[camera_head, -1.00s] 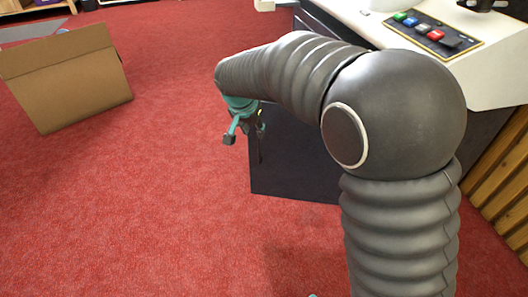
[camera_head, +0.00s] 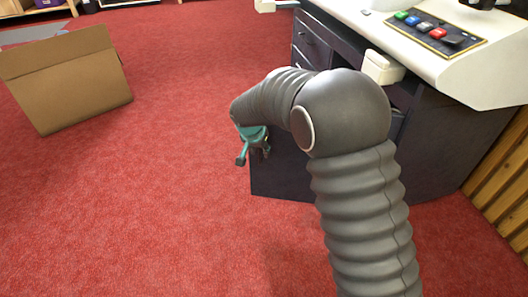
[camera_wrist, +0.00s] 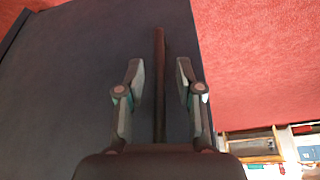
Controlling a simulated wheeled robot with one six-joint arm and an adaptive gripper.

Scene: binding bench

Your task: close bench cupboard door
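The cupboard door (camera_head: 283,182) is a dark panel standing open from the bench, partly behind my arm in the head view. It also fills much of the wrist view (camera_wrist: 70,75). Its handle, a long thin dark bar (camera_wrist: 160,75), runs between my fingers in the wrist view. My gripper (camera_wrist: 160,72) is open, with one finger on each side of the handle and visible gaps to both. I cannot tell how deep the handle sits between them. In the head view, my gripper (camera_head: 254,155) is at the door's left part and hides the handle.
The dark bench (camera_head: 440,140) with drawers (camera_head: 312,42) stands at right under a pale top with a button panel (camera_head: 430,32). A white box-shaped part (camera_head: 382,67) juts out at its front edge. A cardboard box (camera_head: 70,80) stands at left. Red carpet between is clear.

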